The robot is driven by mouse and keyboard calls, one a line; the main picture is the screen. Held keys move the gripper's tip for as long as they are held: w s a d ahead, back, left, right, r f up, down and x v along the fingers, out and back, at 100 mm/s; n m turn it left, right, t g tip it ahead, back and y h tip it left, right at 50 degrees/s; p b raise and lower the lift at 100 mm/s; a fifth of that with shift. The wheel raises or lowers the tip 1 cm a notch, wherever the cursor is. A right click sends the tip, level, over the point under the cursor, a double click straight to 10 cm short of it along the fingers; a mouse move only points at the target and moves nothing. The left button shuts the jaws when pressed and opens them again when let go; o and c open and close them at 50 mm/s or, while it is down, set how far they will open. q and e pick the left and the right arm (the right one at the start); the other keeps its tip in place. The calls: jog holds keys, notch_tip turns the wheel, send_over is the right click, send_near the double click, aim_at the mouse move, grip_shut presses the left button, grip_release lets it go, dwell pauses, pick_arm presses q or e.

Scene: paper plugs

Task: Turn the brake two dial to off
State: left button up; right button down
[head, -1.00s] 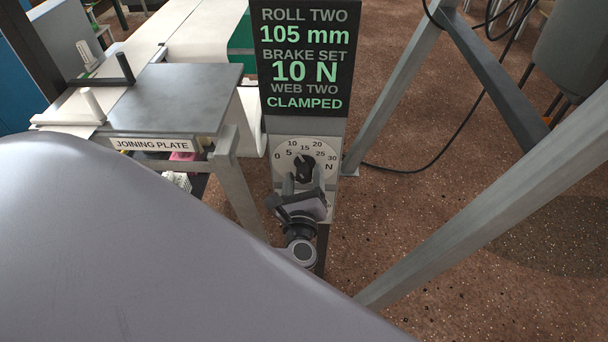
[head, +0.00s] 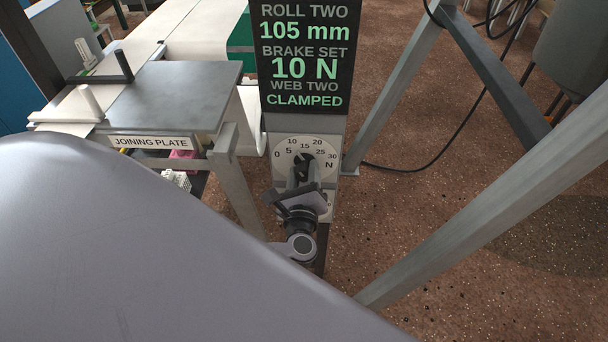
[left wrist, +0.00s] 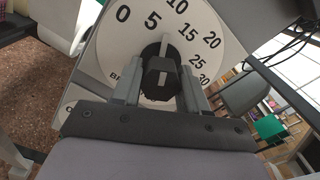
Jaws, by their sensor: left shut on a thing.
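The brake two dial is a round white scale plate (head: 325,152) marked 0 to 30 N with a black knob (head: 304,160) at its middle, under a display. In the left wrist view the knob (left wrist: 160,72) has a light pointer line aimed up the scale between 5 and 15, near 10. My left gripper (head: 302,172) is shut on the knob, with one finger on each side in the left wrist view (left wrist: 158,88). The gripper hides the lower part of the dial. My right gripper is in neither view.
The display (head: 304,60) reads roll two 105 mm, brake set 10 N, web two clamped. The joining plate table (head: 175,95) stands left of the dial post. A slanting grey frame bar (head: 490,205) is on the right. My own arm covers the lower left.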

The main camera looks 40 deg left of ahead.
pick_arm(q)
jog(key=n+b, duration=0.2)
jog(key=n, duration=0.1)
jog(key=shift+f, duration=0.2)
jog(key=n+b, duration=0.2)
jog(key=shift+n+b, duration=0.3)
jog(key=shift+n, duration=0.1)
jog(key=shift+r+n+b, duration=0.1)
jog(key=shift+n+b, duration=0.85)
jog(key=shift+n, duration=0.25)
jog(key=shift+n+b, duration=0.35)
jog(key=shift+n, duration=0.05)
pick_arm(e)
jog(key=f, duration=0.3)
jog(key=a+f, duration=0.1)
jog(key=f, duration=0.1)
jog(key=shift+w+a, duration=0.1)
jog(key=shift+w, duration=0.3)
pick_arm(q)
jog(key=shift+r, duration=0.1)
jog(key=o, duration=1)
jog(key=shift+c, duration=0.2)
jog(key=v, duration=0.7)
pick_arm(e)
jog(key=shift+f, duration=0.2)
